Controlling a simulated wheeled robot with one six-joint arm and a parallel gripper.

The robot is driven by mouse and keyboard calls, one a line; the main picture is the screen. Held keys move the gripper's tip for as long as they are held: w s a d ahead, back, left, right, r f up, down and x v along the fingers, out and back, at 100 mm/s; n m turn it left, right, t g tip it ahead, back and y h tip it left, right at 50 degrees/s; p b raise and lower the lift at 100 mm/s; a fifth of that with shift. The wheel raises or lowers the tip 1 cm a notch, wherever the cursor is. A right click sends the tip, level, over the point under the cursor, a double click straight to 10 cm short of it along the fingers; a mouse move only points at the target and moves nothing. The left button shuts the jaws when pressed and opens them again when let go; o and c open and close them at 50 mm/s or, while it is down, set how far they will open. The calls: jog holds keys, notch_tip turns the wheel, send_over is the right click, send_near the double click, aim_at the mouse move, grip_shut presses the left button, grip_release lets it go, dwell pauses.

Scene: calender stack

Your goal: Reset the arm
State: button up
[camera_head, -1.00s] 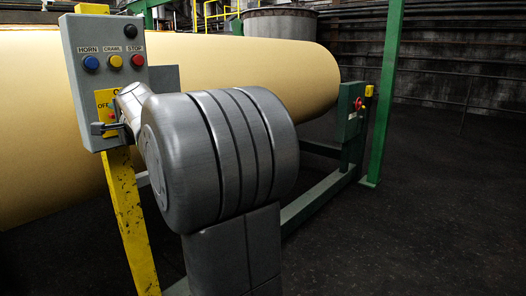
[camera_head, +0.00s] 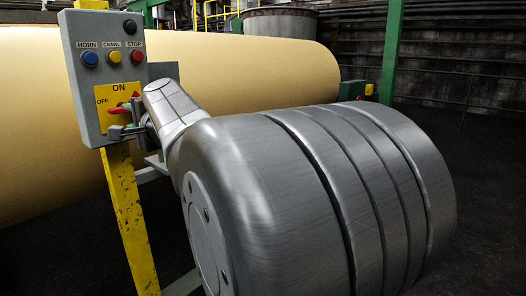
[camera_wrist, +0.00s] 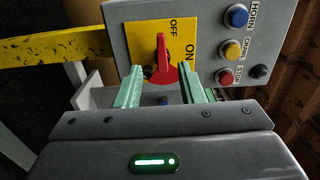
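A grey control box (camera_head: 78,62) on a yellow post carries a yellow plate marked ON and OFF (camera_head: 103,92) with a red rotary switch (camera_head: 124,105). In the wrist view the switch (camera_wrist: 162,52) has its handle pointing toward the OFF side. My gripper (camera_wrist: 162,76) is open. Its two pale green fingers stand apart on either side of the lower part of the switch, with visible gaps. In the head view my gripper (camera_head: 114,122) is small beside the plate, and my arm hides part of it.
The box also has a blue HORN button (camera_head: 90,59), a yellow CRAWL button (camera_head: 114,57), a red STOP button (camera_head: 136,56) and a black knob (camera_head: 130,27). The yellow post (camera_head: 130,220) stands below. A large tan roll (camera_head: 230,70) lies behind; dark floor is at right.

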aim_at(117, 112)
jog(key=p+x, duration=0.1)
jog(key=x, duration=1)
jog(key=shift+w+a, duration=0.25)
jog(key=shift+s+d+r+m+p, duration=0.1)
jog(key=shift+d+r+m+p, duration=0.15)
jog(key=shift+r+m+p, duration=0.6)
jog(key=shift+f+m+p, duration=0.2)
jog(key=shift+m+p, duration=0.75)
jog(key=shift+p, duration=0.05)
jog(key=shift+f, duration=0.1)
